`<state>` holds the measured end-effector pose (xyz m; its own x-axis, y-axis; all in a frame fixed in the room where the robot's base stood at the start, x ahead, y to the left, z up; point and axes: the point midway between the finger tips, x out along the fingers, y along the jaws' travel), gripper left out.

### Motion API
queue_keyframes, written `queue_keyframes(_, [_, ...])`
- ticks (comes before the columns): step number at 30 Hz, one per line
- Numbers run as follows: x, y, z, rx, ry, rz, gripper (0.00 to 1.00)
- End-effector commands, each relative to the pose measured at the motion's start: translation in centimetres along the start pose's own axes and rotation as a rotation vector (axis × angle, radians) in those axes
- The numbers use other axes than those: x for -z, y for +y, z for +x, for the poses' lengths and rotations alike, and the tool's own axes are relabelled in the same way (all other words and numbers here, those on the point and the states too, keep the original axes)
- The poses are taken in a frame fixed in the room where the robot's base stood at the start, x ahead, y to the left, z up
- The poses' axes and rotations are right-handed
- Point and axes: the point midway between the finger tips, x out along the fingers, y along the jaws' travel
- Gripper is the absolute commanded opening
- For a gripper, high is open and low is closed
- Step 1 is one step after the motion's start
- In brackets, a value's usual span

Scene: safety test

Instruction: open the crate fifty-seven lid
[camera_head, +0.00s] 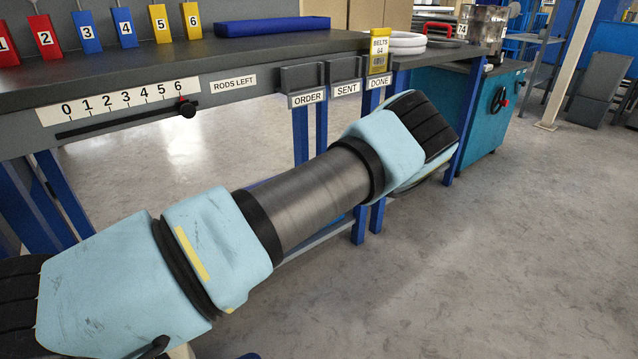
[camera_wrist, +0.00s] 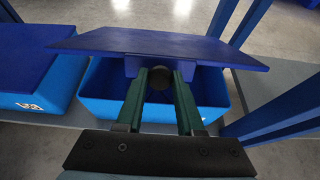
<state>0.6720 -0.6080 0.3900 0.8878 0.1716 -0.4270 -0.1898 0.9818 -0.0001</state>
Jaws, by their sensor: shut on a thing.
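In the wrist view my gripper (camera_wrist: 159,78) has its two green fingers closed around a dark round knob at the near edge of a dark blue lid (camera_wrist: 165,44). The lid is tilted and stands clear of the near part of a brighter blue open crate (camera_wrist: 215,116) below it. Part of the crate's inside shows behind the fingers. My fingers and wrist hide the crate's front middle, and I cannot read its number. I cannot tell whether the lid's far edge touches the crate. My gripper does not show in the head view.
A second blue crate (camera_wrist: 60,103) with its lid on stands left on the same grey shelf (camera_wrist: 262,82). Blue legs (camera_wrist: 270,112) rise close on the right. A bench (camera_head: 250,45) with numbered blocks stands above. Open floor (camera_head: 470,250) lies right.

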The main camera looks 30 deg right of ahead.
Motion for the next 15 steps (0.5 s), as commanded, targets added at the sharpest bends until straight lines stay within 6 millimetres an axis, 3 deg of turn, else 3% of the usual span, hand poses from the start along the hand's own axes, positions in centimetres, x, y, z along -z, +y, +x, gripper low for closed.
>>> queue_keyframes(1, [-2.2, 0.1, -0.4, -0.003, 0.031, -0.007, 0.0])
queue_keyframes(10, [-7.4, 0.0, 0.2, -0.001, 0.215, -0.007, 0.0])
queue_keyframes(15, [-9.9, 0.0, 0.9, -0.001, 0.205, -0.002, 0.0])
